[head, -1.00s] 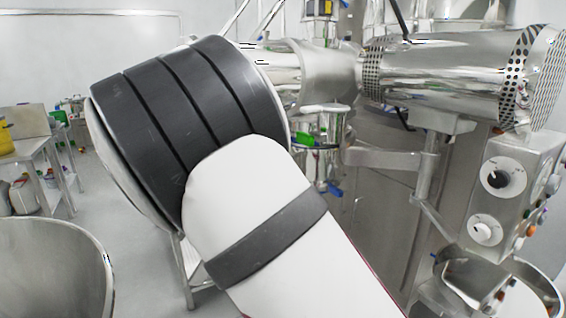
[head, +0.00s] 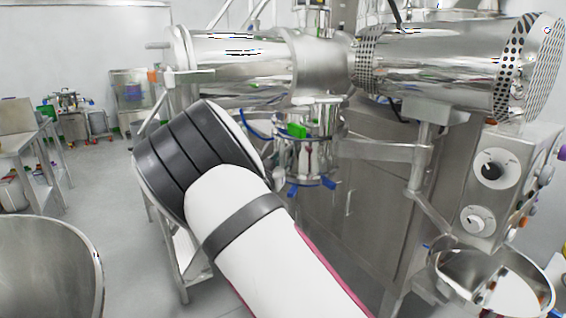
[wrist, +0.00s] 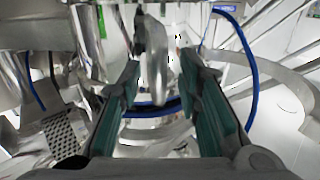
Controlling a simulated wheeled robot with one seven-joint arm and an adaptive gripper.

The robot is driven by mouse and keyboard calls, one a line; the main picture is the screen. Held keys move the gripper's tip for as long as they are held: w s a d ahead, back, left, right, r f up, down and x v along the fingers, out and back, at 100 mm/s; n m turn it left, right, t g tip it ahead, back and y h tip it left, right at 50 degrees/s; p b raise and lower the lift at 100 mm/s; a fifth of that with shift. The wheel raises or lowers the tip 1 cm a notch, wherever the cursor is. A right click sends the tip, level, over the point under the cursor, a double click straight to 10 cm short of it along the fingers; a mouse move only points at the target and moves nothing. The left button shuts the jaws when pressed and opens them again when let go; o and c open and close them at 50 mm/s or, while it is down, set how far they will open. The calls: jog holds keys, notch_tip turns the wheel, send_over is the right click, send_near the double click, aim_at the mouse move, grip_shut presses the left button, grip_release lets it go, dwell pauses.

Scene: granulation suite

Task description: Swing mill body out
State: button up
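The mill body (head: 318,148) appears to be the polished steel unit with a green part and blue handles. It hangs below the horizontal steel cylinder in the head view. A swing bracket (head: 385,150) runs from its right side to a post. My gripper is hidden behind my arm in the head view. In the wrist view my gripper (wrist: 160,68) is open, its two green-padded fingers apart. A shiny rounded steel piece (wrist: 155,75) shows between the fingers, with gaps to both pads; I cannot tell which part it is. A blue hose (wrist: 250,65) curves at the right.
A control box with knobs (head: 495,178) and a steel bowl (head: 445,285) stand at the right. A large steel vessel (head: 50,265) is at the lower left. A steel stand (head: 180,262) is beside my arm. Floor is clear at left centre.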

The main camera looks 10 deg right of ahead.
jog(key=shift+w+d, duration=0.35)
jog(key=shift+w, duration=0.2)
grip_shut()
jog(key=shift+s, duration=0.1)
